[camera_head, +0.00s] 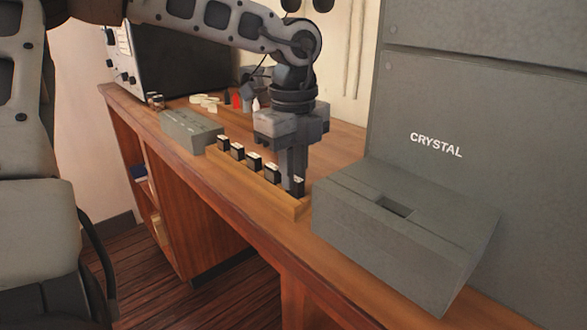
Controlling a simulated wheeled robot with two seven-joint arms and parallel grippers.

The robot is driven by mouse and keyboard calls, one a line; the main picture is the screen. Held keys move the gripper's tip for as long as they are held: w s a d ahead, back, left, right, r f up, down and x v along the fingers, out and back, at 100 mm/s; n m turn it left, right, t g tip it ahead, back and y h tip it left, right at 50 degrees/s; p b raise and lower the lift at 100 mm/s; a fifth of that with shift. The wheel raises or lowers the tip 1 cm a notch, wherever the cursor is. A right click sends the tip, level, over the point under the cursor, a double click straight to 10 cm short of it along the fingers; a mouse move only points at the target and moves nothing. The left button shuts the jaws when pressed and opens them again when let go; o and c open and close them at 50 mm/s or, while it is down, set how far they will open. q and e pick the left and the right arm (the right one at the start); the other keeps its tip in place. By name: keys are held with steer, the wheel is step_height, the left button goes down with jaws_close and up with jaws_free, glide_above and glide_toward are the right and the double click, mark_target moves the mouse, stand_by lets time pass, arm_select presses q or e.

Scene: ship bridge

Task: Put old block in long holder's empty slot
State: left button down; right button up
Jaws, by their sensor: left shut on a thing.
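The long wooden holder (262,190) lies along the desk in the middle of the view. Several small dark blocks with pale tops stand in a row in it, one of them here (254,162). My left gripper (297,182) points down over the holder's near right end. It is shut on a dark block (299,187) with a pale top, which sits at or in the end slot. The fingers hide part of this block, and I cannot tell how deep it sits. My right gripper is not in view.
A grey box marked CRYSTAL (436,145) stands at right, with a slotted grey ledge (450,230) in front. A smaller grey box (190,131) is left of the holder. Pale discs and red and white pieces lie behind. The desk's front edge runs close to the holder.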

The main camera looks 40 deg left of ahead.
arm_select(q)
steer(key=shift+f, duration=0.1)
stand_by(0.5)
steer(key=c, duration=1.3)
jaws_free()
steer(key=shift+c, duration=0.2)
step_height(320, 180, up, 16)
steer(key=p, duration=0.1)
